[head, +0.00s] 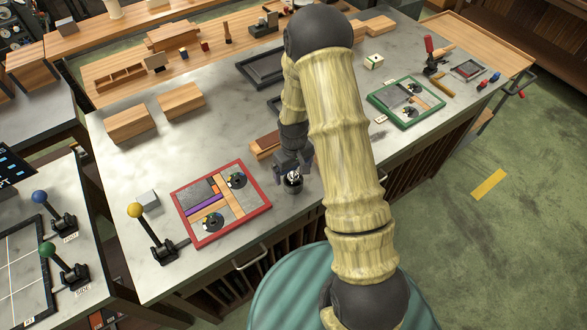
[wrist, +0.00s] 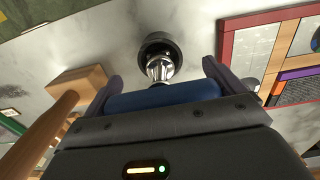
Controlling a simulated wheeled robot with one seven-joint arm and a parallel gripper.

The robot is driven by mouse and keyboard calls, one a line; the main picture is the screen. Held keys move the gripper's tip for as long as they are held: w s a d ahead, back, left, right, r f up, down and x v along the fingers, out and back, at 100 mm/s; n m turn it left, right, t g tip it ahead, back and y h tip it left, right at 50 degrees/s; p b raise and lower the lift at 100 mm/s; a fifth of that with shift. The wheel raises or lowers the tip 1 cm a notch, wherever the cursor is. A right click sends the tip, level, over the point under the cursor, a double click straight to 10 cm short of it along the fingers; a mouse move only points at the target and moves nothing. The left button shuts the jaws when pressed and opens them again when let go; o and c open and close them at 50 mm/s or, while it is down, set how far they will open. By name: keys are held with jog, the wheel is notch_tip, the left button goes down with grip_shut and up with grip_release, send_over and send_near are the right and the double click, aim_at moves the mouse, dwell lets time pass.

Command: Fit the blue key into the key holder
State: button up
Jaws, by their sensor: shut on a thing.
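My gripper (head: 292,165) is low over the grey worktop, just right of the red-framed board. In the wrist view my gripper (wrist: 163,88) is shut on the blue key, whose thick blue handle (wrist: 163,96) lies crosswise between the fingers. A shiny metal part (wrist: 160,68) shows just beyond the handle, in line with a dark round key holder (wrist: 158,45). The key holder also shows in the head view (head: 293,186), right under the gripper. I cannot tell whether the metal part is inside the holder or only over it. The key is hidden in the head view.
A red-framed board (head: 182,213) lies left of the gripper, with a yellow-knobbed lever (head: 135,210) beyond it. A wooden block (head: 265,146) lies close behind the gripper. A green-framed board (head: 374,99) lies to the right. The worktop's front edge is near.

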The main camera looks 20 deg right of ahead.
jog(key=shift+f+b, duration=0.65)
jog(key=shift+f, duration=0.3)
jog(key=o, duration=1)
jog(key=shift+o, duration=0.2)
notch_tip(320, 180, up, 17)
jog(key=b, duration=0.3)
jog(key=shift+r+b, duration=0.15)
jog(key=shift+b, duration=0.2)
jog(key=s+r+m+t, duration=0.1)
jog(key=s+m+t, duration=0.1)
jog(key=s, duration=1.2)
jog(key=shift+s+r+m+t, duration=0.15)
jog(key=shift+r+m+t, duration=0.15)
jog(key=shift+m, duration=0.5)
